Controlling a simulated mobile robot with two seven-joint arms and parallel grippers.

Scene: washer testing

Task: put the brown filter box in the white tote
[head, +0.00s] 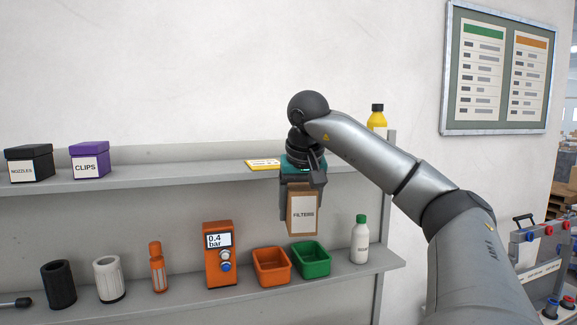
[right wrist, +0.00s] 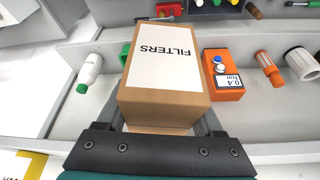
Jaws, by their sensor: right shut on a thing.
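The brown filter box (head: 303,229), with a white label reading FILTERS, hangs upright in my right gripper (head: 301,190). The gripper points down and is shut on the box's upper part. The box is in front of the shelf unit, between the upper and lower shelf boards in the head view. In the right wrist view the box (right wrist: 162,102) fills the middle, between the two fingers (right wrist: 163,125). I cannot make out a white tote in either view. My left gripper is not in view.
The lower shelf (head: 190,299) holds an orange gauge (head: 220,262), an orange bin (head: 272,267), a green bin (head: 311,260) and a white bottle (head: 360,240). The upper shelf has a black box (head: 28,163), a purple box (head: 89,160) and a yellow bottle (head: 377,119).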

